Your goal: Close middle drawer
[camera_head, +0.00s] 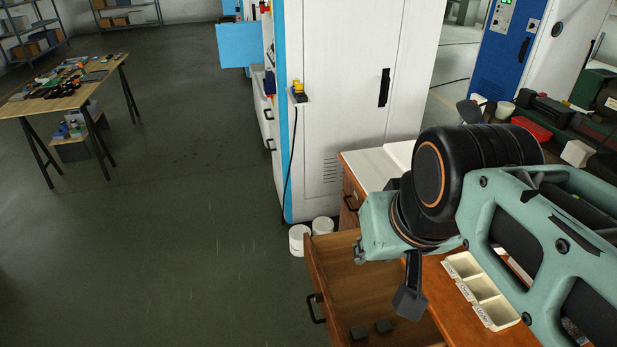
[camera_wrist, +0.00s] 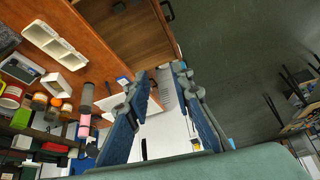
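A wooden drawer (camera_head: 345,262) stands pulled out from a wooden desk (camera_head: 497,336) in the head view, with a black handle (camera_head: 316,308) on its front and small dark items on its floor. I cannot tell from these views whether it is the middle one. The drawer (camera_wrist: 128,32) also shows at the top of the wrist view. My gripper (camera_head: 410,300) hangs over the drawer in the head view, partly hidden by my arm. In the wrist view my gripper (camera_wrist: 162,75) has its two fingers apart, with nothing held between them.
A cream divided tray (camera_head: 481,288) lies on the desk top beside the drawer. White tubs (camera_head: 300,240) stand on the floor by a tall white cabinet (camera_head: 352,100). A trestle table (camera_head: 65,88) stands far left. The floor left of the drawer is clear.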

